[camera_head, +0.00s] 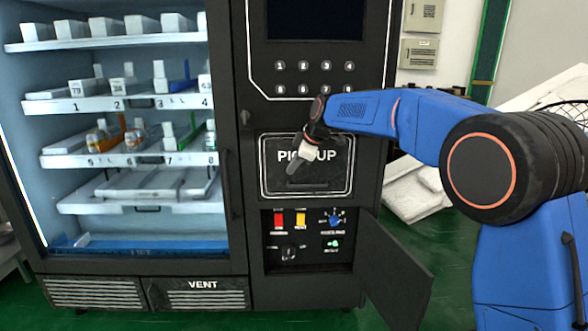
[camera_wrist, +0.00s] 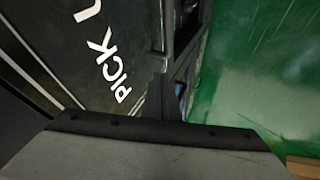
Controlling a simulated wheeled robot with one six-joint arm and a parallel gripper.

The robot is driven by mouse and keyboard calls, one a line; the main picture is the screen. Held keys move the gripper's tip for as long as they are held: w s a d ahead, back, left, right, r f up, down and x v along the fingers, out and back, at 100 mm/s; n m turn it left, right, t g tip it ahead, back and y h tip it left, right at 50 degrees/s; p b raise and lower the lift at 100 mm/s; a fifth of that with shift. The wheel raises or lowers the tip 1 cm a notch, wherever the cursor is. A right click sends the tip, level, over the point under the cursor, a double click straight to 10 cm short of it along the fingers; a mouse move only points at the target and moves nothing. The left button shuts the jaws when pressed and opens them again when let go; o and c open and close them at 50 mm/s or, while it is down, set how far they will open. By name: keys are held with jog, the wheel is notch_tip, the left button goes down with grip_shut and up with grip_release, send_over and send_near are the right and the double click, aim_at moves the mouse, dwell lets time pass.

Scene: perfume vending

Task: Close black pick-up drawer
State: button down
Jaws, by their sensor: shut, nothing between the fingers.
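The black pick-up drawer (camera_head: 338,178) is in the vending machine's front, below the keypad, with white "PICK UP" lettering and a white outline. It looks about level with the surrounding front, but I cannot tell whether a small gap is left. My gripper (camera_head: 293,168) is shut and empty in front of the drawer's left half, covering part of the lettering. In the wrist view the drawer front (camera_wrist: 75,45) fills the upper left, and my gripper's dark fingers (camera_wrist: 163,88) point along its edge. Whether they touch it is unclear.
Below the drawer is an open compartment with switches and a knob (camera_head: 336,220). Its black door (camera_head: 394,268) hangs open to the lower right. A glass-fronted display with shelves of boxes (camera_head: 125,103) is at left. Green floor (camera_head: 455,250) shows at right.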

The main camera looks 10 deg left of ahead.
jog(key=v, duration=0.8)
jog(key=s+d+f+m+h, duration=0.1)
jog(key=s+d+m, duration=0.2)
jog(key=s+d, duration=0.55)
jog(key=s+d+m+h, duration=0.1)
jog(key=s+d+m, duration=0.4)
jog(key=d, duration=0.7)
jog(key=s+d+f+m+h, duration=0.1)
jog(key=s+d+m, duration=0.1)
jog(key=s+d, duration=0.7)
jog(key=s+d+f+m+h, duration=0.1)
jog(key=s+d+f+m, duration=0.2)
jog(key=s+d+f, duration=0.2)
jog(key=s+d+f+m+h, duration=0.1)
jog(key=s+d+f+m, duration=0.2)
jog(key=s+d+f, duration=0.3)
jog(key=s+d+f+m+h, duration=0.1)
jog(key=s+d+f+m, duration=0.2)
jog(key=s, duration=1.1)
notch_tip(320, 180, down, 3)
jog(key=d, duration=0.3)
jog(key=shift+m+t, duration=0.3)
jog(key=shift+m, duration=0.1)
jog(key=shift+r, duration=0.15)
